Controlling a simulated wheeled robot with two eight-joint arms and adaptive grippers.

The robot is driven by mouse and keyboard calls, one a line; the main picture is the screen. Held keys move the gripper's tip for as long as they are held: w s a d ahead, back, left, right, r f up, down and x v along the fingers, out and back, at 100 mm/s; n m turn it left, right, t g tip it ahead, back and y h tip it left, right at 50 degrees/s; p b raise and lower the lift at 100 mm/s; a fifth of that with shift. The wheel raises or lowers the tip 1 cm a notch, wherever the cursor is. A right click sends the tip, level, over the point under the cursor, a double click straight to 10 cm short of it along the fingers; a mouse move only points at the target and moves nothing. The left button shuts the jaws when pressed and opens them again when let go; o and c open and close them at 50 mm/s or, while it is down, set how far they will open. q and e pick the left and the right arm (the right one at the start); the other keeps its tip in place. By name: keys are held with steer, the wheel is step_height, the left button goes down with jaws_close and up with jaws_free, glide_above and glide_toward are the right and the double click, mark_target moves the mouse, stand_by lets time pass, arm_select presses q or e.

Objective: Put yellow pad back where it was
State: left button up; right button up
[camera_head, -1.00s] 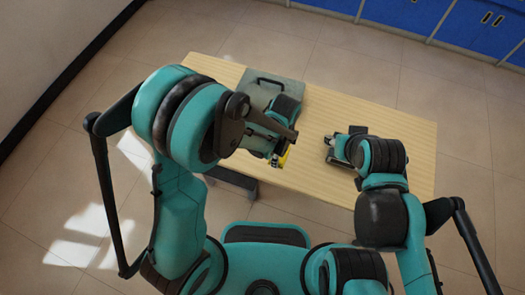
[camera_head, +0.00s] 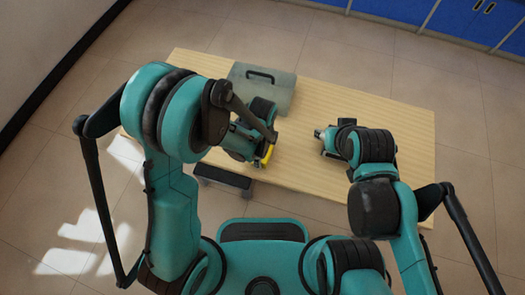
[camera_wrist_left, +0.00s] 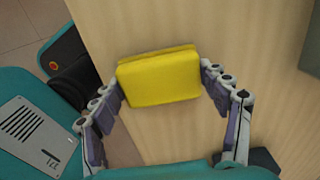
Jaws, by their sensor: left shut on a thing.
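The yellow pad (camera_wrist_left: 160,78) is a soft-edged block. In the left wrist view it sits between the two fingers of my left gripper (camera_wrist_left: 162,84), which is shut on its two sides. In the head view only a narrow yellow strip of the pad (camera_head: 267,154) shows beside my left gripper (camera_head: 262,149), near the table's front edge. The wood tabletop lies beneath the pad; I cannot tell whether they touch. My right gripper (camera_head: 326,138) is over the right half of the table, and its fingers are too small to judge.
A grey-green case (camera_head: 284,96) with a dark handle lies at the back left of the wooden table (camera_head: 400,115). The table's back right is bare. A dark object (camera_wrist_left: 262,160) shows at the lower right of the left wrist view. Blue cabinets (camera_head: 470,20) stand behind.

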arm_select(q)
steer(key=o, duration=1.3)
steer(key=shift+r+p, duration=0.2)
steer(key=shift+p, duration=0.1)
step_height(320, 180, up, 12)
steer(key=p, duration=0.5)
steer(key=s+a+r+n+t, duration=0.1)
steer(key=a+r+n+t, duration=0.1)
steer(key=a+r+n, duration=0.3)
steer(key=s+a+r+n+t, duration=0.2)
steer(key=a+r+n, duration=0.2)
steer(key=n, duration=0.5)
steer(key=s+a+r+n+t, duration=0.2)
steer(key=a+r+n+t, duration=0.1)
steer(key=a+r+n, duration=0.2)
steer(key=shift+s+a+r+n, duration=0.1)
steer(key=shift+a+r+n, duration=0.1)
steer(key=shift+a+n, duration=0.6)
steer(key=shift+a+r+n, duration=0.15)
steer(key=shift+a+n, duration=0.35)
steer(key=shift+a, duration=0.55)
